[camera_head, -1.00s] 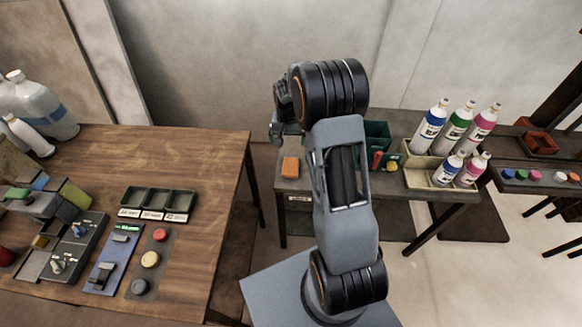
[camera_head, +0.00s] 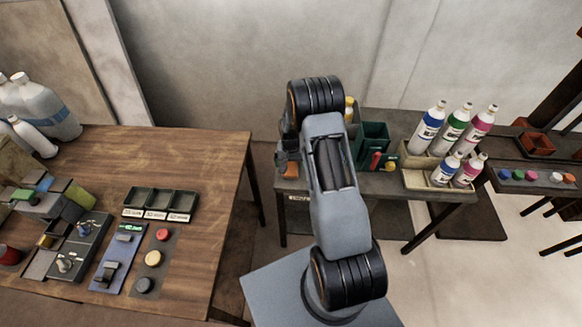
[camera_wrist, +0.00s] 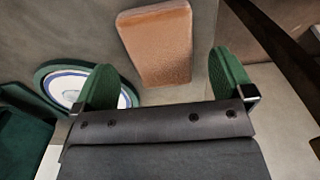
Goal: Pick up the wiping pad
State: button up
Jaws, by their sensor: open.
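The wiping pad looks to be the orange block (camera_wrist: 158,45), lying on the grey table (camera_head: 415,187). In the wrist view it is ahead of my gripper (camera_wrist: 166,82), between the lines of the two green finger pads. The fingers are apart with nothing between them, and the block is clear of both pads. In the head view only a small orange part of the block (camera_head: 291,170) shows beside my gripper (camera_head: 285,158). My arm hides most of the surroundings there.
A green bin (camera_head: 373,138) and a rack of bottles (camera_head: 430,181) stand right of my arm. A wooden table (camera_head: 215,160) with panels and trays stands at the left.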

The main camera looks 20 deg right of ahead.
jog(key=shift+f, duration=1)
jog(key=shift+c, duration=0.4)
jog(key=c, duration=0.9)
